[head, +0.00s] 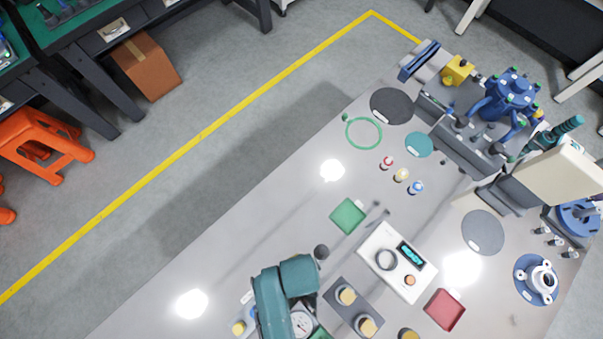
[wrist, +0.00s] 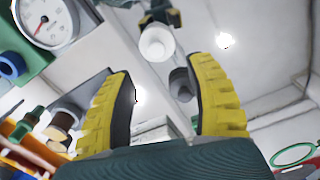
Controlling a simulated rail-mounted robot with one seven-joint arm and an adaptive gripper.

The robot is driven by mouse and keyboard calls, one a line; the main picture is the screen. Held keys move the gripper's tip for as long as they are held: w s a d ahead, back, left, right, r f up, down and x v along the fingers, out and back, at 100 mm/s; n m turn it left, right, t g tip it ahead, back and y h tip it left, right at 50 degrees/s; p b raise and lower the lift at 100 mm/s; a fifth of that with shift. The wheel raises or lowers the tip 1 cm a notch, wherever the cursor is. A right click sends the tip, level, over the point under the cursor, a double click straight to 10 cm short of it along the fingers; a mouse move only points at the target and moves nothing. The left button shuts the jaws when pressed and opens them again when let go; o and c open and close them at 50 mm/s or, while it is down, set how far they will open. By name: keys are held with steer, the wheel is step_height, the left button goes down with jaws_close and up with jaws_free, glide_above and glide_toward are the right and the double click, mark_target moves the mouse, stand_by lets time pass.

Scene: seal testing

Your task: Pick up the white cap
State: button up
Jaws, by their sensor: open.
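In the wrist view a small white round piece (wrist: 157,42), which looks like the white cap, is at the top, just beyond my gripper's fingertips and apart from them. Dark parts show right behind it. My gripper (wrist: 161,72) is open, with its two yellow ribbed fingers wide apart and nothing held between them. A dark grey cylinder (wrist: 182,84) shows in the gap, near the right finger. In the head view my arm covers this area, and I cannot make out the white cap or the fingertips there.
A dial gauge (wrist: 47,20) is close at the left; it shows beside my arm in the head view (head: 302,322). A white instrument with a display (head: 396,262), a green square tray (head: 348,215) and a block with yellow-topped parts (head: 352,308) stand nearby. Bare tabletop lies to the upper left.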

step_height(320, 180, down, 3)
steer(key=shift+r, duration=0.1)
steer(key=f+b, duration=0.1)
steer(key=f, duration=0.4)
steer(key=shift+s+d+f+b, duration=0.1)
steer(key=shift+s+f+b, duration=0.1)
steer(key=shift+b, duration=0.2)
jaws_close()
